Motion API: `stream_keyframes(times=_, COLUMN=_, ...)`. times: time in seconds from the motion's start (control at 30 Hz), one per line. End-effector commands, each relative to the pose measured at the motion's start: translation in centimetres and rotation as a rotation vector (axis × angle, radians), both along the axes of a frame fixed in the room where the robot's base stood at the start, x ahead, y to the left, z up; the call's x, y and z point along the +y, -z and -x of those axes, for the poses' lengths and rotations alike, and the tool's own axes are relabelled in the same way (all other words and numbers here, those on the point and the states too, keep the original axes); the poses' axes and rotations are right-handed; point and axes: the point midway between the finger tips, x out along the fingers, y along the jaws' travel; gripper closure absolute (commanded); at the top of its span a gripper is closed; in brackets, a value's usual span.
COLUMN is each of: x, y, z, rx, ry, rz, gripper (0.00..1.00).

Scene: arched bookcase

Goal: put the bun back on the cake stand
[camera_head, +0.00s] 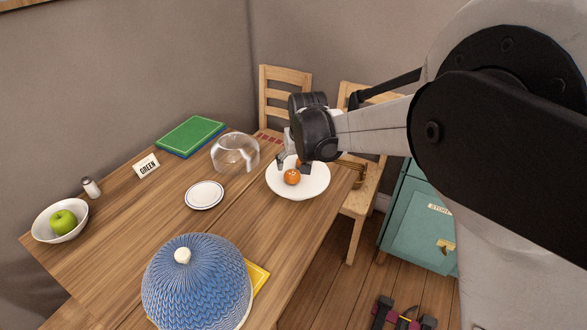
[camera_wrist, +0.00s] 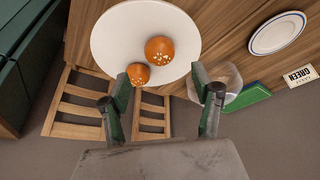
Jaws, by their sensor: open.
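The cake stand shows as a white round top (camera_head: 315,186) near the table's right edge, and it fills the upper middle of the wrist view (camera_wrist: 112,35). Two orange-brown buns with pale flecks rest on it. One bun (camera_head: 292,177) is plain in the head view; the other is mostly hidden by my gripper there. In the wrist view one bun (camera_wrist: 160,49) looks larger, and the smaller-looking one (camera_wrist: 138,74) is near the stand's edge, by the left finger. My gripper (camera_head: 292,164) is open and empty above the stand, its fingers apart (camera_wrist: 161,84).
A clear glass dome (camera_head: 235,153) stands left of the cake stand. Nearby are a blue-rimmed plate (camera_head: 204,195), GREEN card (camera_head: 146,166), green book (camera_head: 191,136) and blue patterned dome (camera_head: 197,283). A bowl (camera_head: 43,225) holds a green apple (camera_head: 63,222). Chairs (camera_head: 285,88) stand behind.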

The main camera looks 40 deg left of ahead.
Motion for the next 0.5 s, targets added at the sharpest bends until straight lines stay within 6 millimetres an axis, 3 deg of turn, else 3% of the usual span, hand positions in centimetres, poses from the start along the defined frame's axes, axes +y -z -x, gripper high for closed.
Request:
stream_keyframes(times=0.2, x=-0.9, y=-2.8, z=0.7, rx=0.000, ry=0.000, rz=0.000, gripper=0.39)
stream_keyframes(times=0.5, x=-1.2, y=-3.7, z=0.9, rx=0.000, ry=0.000, rz=0.000, gripper=0.39)
